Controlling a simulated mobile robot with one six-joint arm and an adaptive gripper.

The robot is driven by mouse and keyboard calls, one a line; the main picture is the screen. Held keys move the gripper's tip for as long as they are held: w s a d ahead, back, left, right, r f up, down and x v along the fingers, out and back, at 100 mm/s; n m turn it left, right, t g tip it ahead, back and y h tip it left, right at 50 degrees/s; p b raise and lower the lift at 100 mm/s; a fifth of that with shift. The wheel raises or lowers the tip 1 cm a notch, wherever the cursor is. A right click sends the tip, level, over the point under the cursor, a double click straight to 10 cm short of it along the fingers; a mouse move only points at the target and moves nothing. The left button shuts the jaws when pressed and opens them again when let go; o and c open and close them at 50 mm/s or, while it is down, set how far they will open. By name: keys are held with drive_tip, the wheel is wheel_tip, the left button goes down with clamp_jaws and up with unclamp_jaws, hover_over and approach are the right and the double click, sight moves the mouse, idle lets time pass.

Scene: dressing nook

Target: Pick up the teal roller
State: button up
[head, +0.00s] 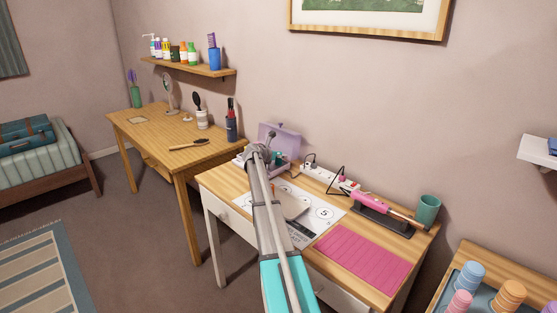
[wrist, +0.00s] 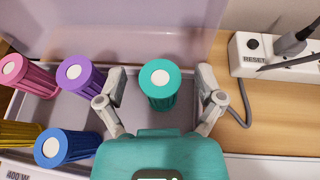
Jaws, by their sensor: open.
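The teal roller (wrist: 160,86) stands upright in a pale lilac box, its white-centred end facing the camera in the wrist view. My gripper (wrist: 161,79) is open, with one finger on each side of the roller. I see a gap on both sides; the fingers do not appear to touch it. Its lower part is partly hidden by my gripper's body. In the head view the lilac box (head: 285,137) stands with its lid up at the back left of the near desk, and my gripper (head: 259,150) is at its left part, hiding much of the inside.
Pink (wrist: 25,75), purple (wrist: 80,76), blue (wrist: 67,147) and yellow (wrist: 17,134) rollers stand left of the teal one. A white power strip (wrist: 270,55) with a plug and cord lies right of the box. A pink mat (head: 362,255) and a pink styling iron (head: 375,202) lie farther right.

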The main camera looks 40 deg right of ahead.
idle(0.4)
drive_tip(key=c, duration=1.2)
drive_tip(key=shift+r, duration=0.1)
wheel_tip(320, 180, up, 10)
drive_tip(key=p, duration=1)
